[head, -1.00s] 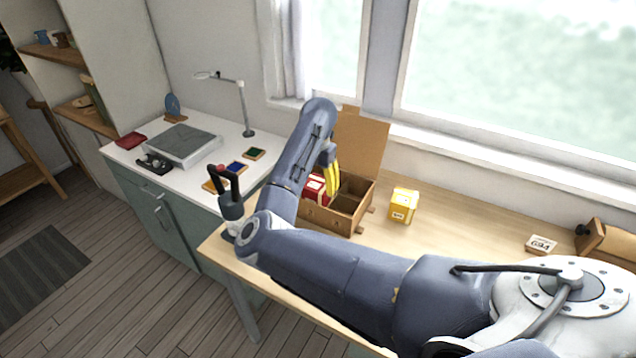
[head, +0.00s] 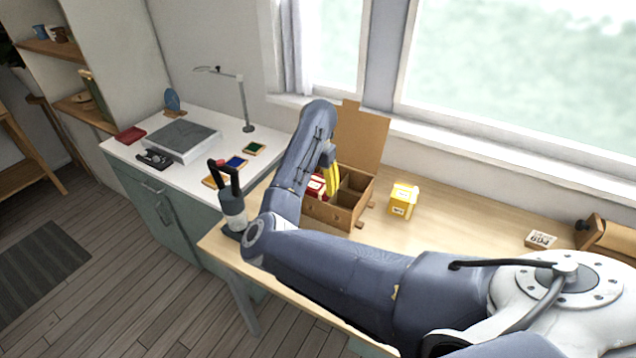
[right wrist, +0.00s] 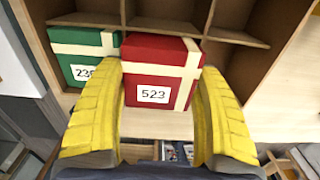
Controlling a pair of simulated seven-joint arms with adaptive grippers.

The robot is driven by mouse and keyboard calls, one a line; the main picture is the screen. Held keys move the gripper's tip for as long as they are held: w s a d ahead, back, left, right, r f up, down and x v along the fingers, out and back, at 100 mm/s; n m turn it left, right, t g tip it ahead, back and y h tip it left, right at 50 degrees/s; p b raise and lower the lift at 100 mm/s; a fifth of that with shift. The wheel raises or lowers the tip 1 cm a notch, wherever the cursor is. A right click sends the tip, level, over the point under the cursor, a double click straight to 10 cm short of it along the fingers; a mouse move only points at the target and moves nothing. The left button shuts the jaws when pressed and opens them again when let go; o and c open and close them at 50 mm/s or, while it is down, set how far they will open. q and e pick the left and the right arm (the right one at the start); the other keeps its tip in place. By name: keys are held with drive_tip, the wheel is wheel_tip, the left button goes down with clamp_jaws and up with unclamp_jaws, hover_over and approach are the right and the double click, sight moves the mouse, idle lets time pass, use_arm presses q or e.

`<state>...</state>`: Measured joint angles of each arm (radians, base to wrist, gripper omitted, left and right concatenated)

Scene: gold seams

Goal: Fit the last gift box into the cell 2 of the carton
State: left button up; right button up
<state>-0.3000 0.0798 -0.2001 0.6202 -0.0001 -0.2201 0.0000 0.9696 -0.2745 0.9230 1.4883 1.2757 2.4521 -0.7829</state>
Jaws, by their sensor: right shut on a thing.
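My right gripper (right wrist: 160,110) has its yellow fingers on both sides of a red gift box (right wrist: 160,75) with a cream ribbon and the label 523. It also shows in the head view (head: 333,178), partly behind my arm, at the left part of the open carton (head: 335,216). A green gift box (right wrist: 84,58) with a cream ribbon is just left of the red one in the wrist view. Empty carton cells (right wrist: 235,55) show behind and right of the red box. I cannot tell how deep the red box sits. My left gripper is not in view.
The carton's lid flap (head: 361,140) stands up at the back. A yellow gift box (head: 403,199) stands on the table right of the carton. A small number card (head: 540,240) lies farther right. A dark forked tool (head: 230,205) stands at the table's left end.

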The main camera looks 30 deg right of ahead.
sight(318, 183)
drive_tip(key=shift+f, duration=0.65)
drive_tip(key=o, duration=1.5)
drive_tip(key=shift+o, duration=0.2)
drive_tip(key=shift+r, duration=0.1)
drive_tip(key=shift+r, duration=3.85)
